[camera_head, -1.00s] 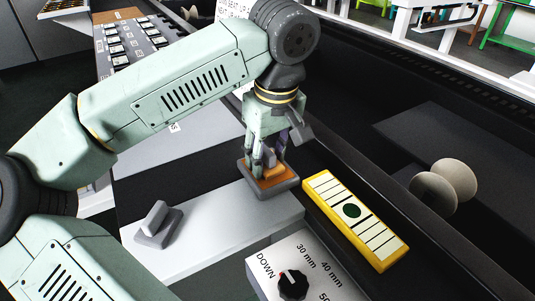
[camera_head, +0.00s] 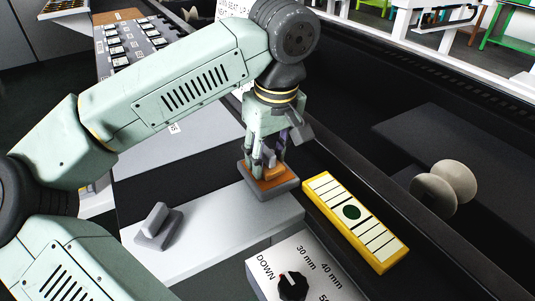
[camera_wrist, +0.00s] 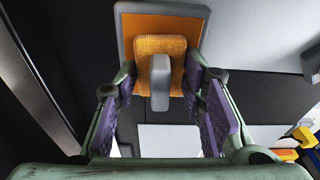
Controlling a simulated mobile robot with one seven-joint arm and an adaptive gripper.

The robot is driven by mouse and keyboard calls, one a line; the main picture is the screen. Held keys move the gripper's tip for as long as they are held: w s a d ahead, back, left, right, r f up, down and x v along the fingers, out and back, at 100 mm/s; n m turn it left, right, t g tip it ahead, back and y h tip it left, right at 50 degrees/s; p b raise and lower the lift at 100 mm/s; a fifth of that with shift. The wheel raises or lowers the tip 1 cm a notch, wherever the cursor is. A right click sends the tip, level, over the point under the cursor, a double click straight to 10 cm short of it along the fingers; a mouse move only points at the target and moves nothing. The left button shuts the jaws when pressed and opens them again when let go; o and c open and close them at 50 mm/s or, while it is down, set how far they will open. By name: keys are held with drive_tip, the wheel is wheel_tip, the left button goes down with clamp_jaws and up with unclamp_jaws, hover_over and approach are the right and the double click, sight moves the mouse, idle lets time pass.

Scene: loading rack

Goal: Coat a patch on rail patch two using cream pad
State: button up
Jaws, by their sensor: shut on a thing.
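The cream pad (camera_wrist: 175,48) is an orange textured block with a grey upright handle. It sits in a grey tray (camera_head: 262,191) with an orange inside, which stands on the light grey slab. In the wrist view my gripper (camera_wrist: 160,85) has its purple-lined fingers on either side of the pad, shut on it. In the head view my gripper (camera_head: 268,162) points down at the tray, and its fingers largely hide the pad. I cannot make out which surface is rail patch two.
A grey block with a raised handle (camera_head: 157,225) stands on the slab (camera_head: 210,235). A white panel with a black dial (camera_head: 293,286) is in front. A pale spool (camera_head: 447,186) is at right.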

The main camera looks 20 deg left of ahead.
sight(265, 149)
drive_tip(key=shift+r+p, duration=2.1)
drive_tip(key=shift+r, duration=1.2)
drive_tip(key=shift+f, duration=0.1)
